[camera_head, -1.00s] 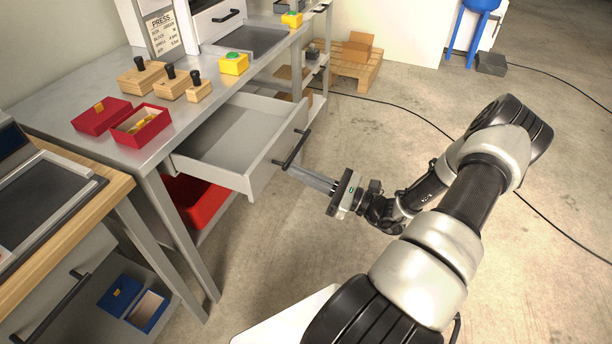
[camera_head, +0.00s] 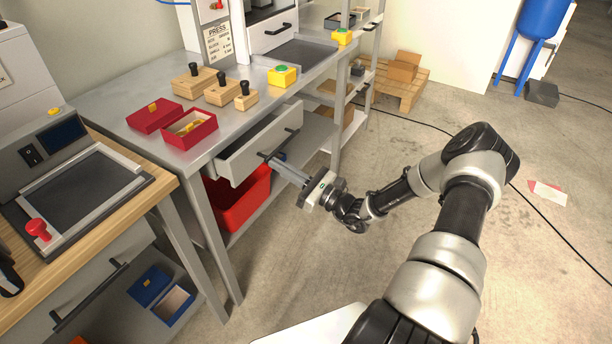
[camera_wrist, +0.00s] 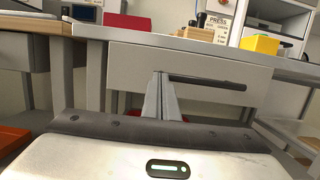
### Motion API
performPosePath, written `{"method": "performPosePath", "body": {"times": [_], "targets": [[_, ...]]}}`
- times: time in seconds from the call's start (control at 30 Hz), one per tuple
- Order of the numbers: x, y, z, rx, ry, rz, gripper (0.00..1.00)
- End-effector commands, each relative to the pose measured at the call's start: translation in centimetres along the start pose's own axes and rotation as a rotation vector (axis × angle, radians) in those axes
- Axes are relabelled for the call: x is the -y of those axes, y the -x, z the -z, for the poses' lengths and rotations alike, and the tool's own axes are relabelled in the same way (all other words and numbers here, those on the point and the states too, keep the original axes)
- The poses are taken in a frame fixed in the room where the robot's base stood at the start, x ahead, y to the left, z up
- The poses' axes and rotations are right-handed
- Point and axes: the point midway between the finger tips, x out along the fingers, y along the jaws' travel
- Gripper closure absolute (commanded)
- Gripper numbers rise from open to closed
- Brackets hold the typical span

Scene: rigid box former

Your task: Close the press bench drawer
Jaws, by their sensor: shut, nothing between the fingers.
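The press bench drawer (camera_head: 258,150) is a light grey drawer under the metal press bench (camera_head: 190,150). It stands a little way out from the bench, with part of its inside showing. Its dark bar handle (camera_head: 281,146) runs along the front; the handle also shows in the wrist view (camera_wrist: 207,82). My gripper (camera_head: 279,159) is shut and empty, its fingertips at the left part of the drawer front beside the handle. In the wrist view the fingertips (camera_wrist: 159,76) meet the drawer front (camera_wrist: 130,62) at the handle's left end. I cannot tell whether they touch the handle or the panel.
On the bench are red boxes (camera_head: 190,128), wooden blocks with black knobs (camera_head: 222,90) and a yellow button box (camera_head: 282,77). A red bin (camera_head: 240,203) sits below the drawer. A wooden-topped bench (camera_head: 120,205) stands at left. The floor at right is mostly clear.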

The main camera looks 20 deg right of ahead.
Motion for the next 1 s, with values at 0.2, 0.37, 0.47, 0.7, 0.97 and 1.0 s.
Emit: {"method": "performPosePath", "body": {"times": [0.2,0.37,0.47,0.7,0.97,1.0], "targets": [[-0.1,-4.2,1.0,0.002,0.000,-0.002,1.00],[0.0,-5.7,1.3,0.000,0.000,-0.001,1.00],[0.0,-6.1,1.4,0.000,0.000,-0.001,1.00],[0.1,-6.4,1.3,0.001,0.001,0.000,1.00],[0.2,-6.3,1.3,0.000,0.003,0.000,1.00],[0.2,-6.2,1.4,0.000,0.003,0.000,1.00]]}}
